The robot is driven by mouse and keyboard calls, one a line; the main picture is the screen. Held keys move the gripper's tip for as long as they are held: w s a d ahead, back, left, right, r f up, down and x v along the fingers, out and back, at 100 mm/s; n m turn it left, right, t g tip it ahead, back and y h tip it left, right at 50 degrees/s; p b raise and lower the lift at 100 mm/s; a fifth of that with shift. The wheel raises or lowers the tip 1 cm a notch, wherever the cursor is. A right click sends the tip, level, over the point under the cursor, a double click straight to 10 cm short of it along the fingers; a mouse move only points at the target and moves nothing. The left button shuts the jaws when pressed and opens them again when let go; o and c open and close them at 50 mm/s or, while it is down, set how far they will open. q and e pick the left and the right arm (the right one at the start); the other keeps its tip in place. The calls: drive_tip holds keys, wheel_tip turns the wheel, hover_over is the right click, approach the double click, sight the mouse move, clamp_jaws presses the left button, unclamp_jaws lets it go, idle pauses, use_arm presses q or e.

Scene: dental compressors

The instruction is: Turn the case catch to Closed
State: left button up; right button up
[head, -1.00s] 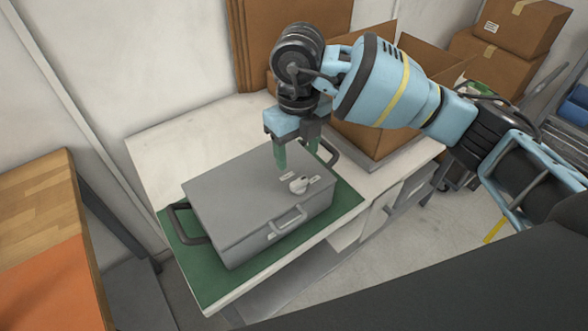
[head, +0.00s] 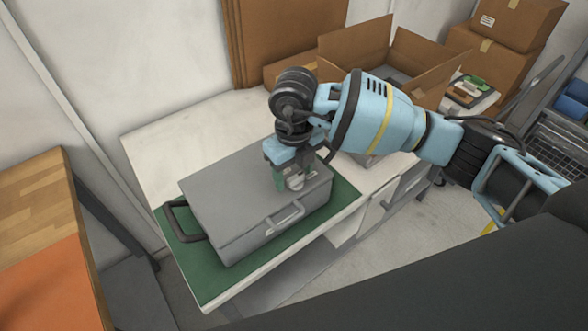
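A grey case (head: 240,200) lies shut on a green mat (head: 205,283) on the white bench. The catch (head: 296,182), a small pale knob, is on the case's top near the right end. My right gripper (head: 292,180) points down over it, its green fingertips apart on either side of the knob. The fingers look open, and I cannot see them pressing on the catch. The gripper partly hides the catch and its markings, so I cannot read its setting. My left gripper is not in view.
The case has a front handle (head: 285,216) and a dark handle (head: 183,222) at its left end. An open cardboard box (head: 430,75) stands behind my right arm. A wooden table (head: 40,200) is at the left.

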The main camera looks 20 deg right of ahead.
drive_tip(key=c, duration=0.9)
drive_tip(key=shift+c, duration=0.2)
